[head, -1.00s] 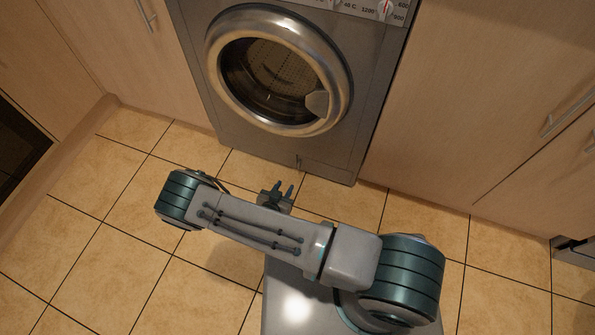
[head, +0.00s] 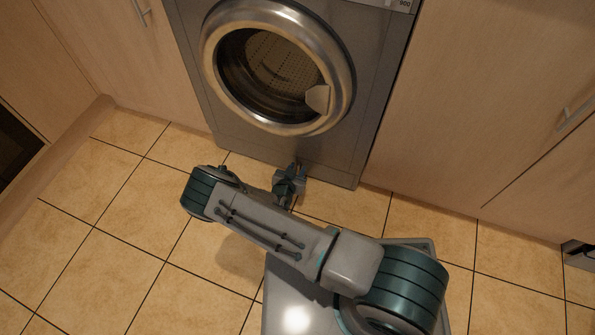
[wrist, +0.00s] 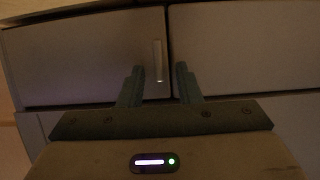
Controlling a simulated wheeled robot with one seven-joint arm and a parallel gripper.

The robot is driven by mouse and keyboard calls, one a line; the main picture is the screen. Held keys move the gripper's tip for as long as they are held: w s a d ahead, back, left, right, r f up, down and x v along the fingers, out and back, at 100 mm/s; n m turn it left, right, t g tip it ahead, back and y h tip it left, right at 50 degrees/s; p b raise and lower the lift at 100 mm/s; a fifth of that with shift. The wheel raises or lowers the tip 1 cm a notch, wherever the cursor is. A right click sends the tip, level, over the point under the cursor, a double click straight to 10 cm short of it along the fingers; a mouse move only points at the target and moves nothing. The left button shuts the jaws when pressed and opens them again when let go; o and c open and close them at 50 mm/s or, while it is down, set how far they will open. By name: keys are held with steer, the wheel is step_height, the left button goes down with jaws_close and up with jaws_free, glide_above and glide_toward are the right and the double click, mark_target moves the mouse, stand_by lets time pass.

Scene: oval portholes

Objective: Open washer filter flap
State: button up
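The grey front-loading washer (head: 345,140) stands ahead with its round door shut. In the wrist view its lower front shows a flap panel (wrist: 80,60) on the left, with a thin upright handle (wrist: 157,60) near its right edge. A dark vertical seam divides it from the panel on the right. The flap looks closed. My gripper (wrist: 159,78) is open and empty, with one finger to each side of the handle in the picture. I cannot tell whether the fingers touch the panel. In the head view my gripper (head: 297,170) is low at the washer's base and hides the handle.
The round door (head: 270,70) is above my gripper. Wooden cabinets (head: 470,110) flank the washer on both sides, with bar handles. The tiled floor (head: 110,190) is clear on the left and right of my arm.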

steer(key=shift+c, duration=0.3)
jaws_close()
steer(key=shift+d, duration=0.15)
